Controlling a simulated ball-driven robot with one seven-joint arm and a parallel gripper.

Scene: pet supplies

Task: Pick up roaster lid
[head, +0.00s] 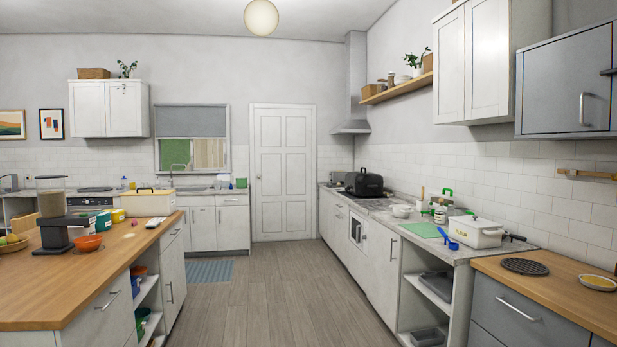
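A black, rounded roaster-like vessel (363,187) stands on the right-hand counter near the range hood. A dark domed top with a small handle, perhaps its lid (364,176), shows there, but the seam is too small to tell. A white lidded rectangular pot (478,235) stands nearer on the same counter, with its lid (479,224) on top. I cannot tell for sure which of these is the roaster lid. My gripper is not in view.
The right counter (385,208) also holds a green board (422,230), a white bowl (402,211) and a blue scoop (446,239). A wooden-topped island (110,262) stands at left. The wooden floor (270,290) between them is clear. A blue mat (209,271) lies farther back.

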